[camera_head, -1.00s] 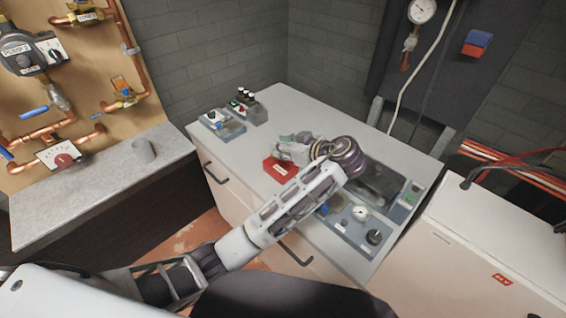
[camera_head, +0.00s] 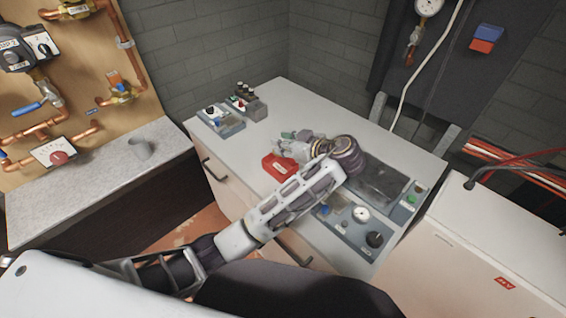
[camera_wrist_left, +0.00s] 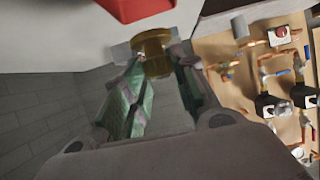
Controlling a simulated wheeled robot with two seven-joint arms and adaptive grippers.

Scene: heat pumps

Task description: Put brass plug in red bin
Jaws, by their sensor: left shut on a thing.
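The red bin (camera_head: 277,167) sits on the grey worktop, near its front left edge. My left gripper (camera_head: 291,144) reaches in from the right, just behind and above the bin, and partly overlaps it in the head view. In the left wrist view the gripper (camera_wrist_left: 153,66) is shut on the brass plug (camera_wrist_left: 153,44), a round brass-coloured piece between the fingertips. The red bin (camera_wrist_left: 136,8) is close to the plug at the top of that view, apart from it. The plug cannot be made out in the head view. My right gripper is not in view.
A control panel (camera_head: 352,224) with a gauge and knobs lies under my left forearm. Small switch boxes (camera_head: 219,120) stand at the worktop's back left. A grey cup (camera_head: 140,149) stands on the left counter. The worktop behind the gripper is clear.

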